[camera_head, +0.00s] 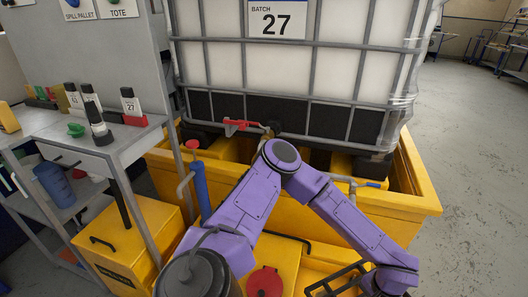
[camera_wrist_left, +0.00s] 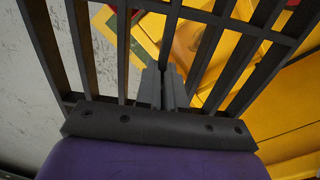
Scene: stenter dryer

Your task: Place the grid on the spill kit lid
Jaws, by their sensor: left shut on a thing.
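The dark grid (camera_wrist_left: 230,24) spans the left wrist view, with long parallel bars and a crossbar. My left gripper (camera_wrist_left: 165,82) is shut on the grid, its grey fingertips around a bar near the middle. In the head view part of the grid (camera_head: 338,276) shows at the bottom edge, left of my purple left wrist. Its lower part is cut off by the frame. My right gripper is not in view.
A large tank (camera_head: 345,70) marked batch 27 stands in a yellow bund (camera_head: 425,200) ahead. A grey bench (camera_head: 90,148) with bottles stands at left. A yellow surface with a red cap (camera_head: 265,282) lies at lower middle.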

